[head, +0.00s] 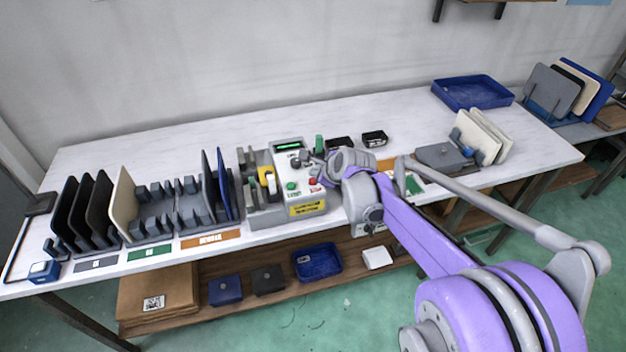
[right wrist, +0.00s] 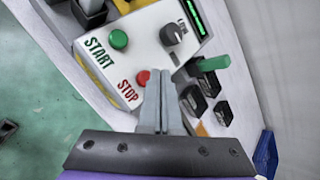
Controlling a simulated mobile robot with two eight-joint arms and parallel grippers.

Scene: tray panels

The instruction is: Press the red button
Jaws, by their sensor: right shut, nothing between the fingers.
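The red button (head: 312,181) is on the sloped white face of the control box (head: 305,209), beside the green button (head: 291,186). My right gripper (head: 318,166) is over the upper right of the panel. In the right wrist view its fingertips (right wrist: 158,71) are together and empty, just beside the red button. I cannot tell whether they touch it. My left gripper is not in view.
A dark knob (right wrist: 171,35), a green display (right wrist: 193,18) and a green START button (right wrist: 118,39) are near the fingers. A rack of panels (head: 150,212) stands left of the box. A blue tray (head: 473,105) lies at the back right; the table's back middle is clear.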

